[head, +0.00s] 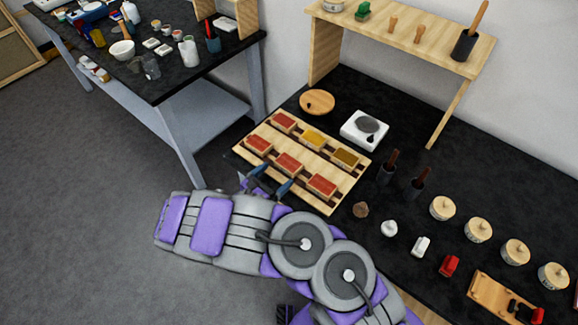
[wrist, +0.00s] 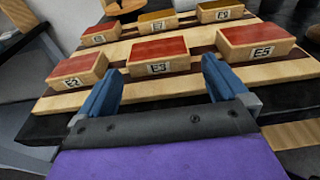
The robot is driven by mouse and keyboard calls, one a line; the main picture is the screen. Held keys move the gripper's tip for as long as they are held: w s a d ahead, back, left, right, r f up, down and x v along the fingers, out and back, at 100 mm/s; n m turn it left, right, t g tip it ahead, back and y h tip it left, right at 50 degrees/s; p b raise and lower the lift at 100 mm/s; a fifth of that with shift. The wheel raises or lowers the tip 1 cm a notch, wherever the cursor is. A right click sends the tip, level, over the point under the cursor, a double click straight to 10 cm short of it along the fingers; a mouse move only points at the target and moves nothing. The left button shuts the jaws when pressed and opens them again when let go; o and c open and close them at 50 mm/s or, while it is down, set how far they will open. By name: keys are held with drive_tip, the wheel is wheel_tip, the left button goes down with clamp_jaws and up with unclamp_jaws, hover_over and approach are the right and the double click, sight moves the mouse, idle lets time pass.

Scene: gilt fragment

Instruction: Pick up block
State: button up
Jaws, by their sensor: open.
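Several small wooden blocks with coloured tops and labels sit in two rows on a striped wooden board (head: 243,149). The front row has three red-topped blocks: the left one (head: 258,144), the middle one marked E3 (head: 290,163) and the right one marked E5 (head: 322,186). In the wrist view these are the left block (wrist: 78,69), the E3 block (wrist: 157,53) and the E5 block (wrist: 254,40). The back row has a red block (head: 283,122), a yellow one (head: 313,138) and a brownish-yellow one (head: 345,158). My gripper (head: 264,184) is open and empty at the board's front edge. In the wrist view its blue fingers (wrist: 160,72) frame the E3 block, apart from it.
A white scale (head: 364,130) and a round wooden disc (head: 317,101) lie behind the board. Dark tool cups (head: 388,174) and lidded pots (head: 442,208) stand to the right. A wooden shelf (head: 405,30) rises behind. Another cluttered table (head: 177,80) stands at the left.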

sight(283, 168)
drive_tip(key=shift+w+f, duration=0.1)
drive_tip(key=shift+w, duration=0.3)
drive_tip(key=b+x, duration=0.1)
drive_tip(key=x, duration=0.3)
drive_tip(key=shift+w+d, duration=0.35)
drive_tip(key=shift+d, duration=0.1)
drive_tip(key=shift+a, duration=0.1)
drive_tip(key=shift+c, duration=0.3)
drive_tip(key=shift+a, duration=0.15)
drive_tip(key=c, duration=0.6)
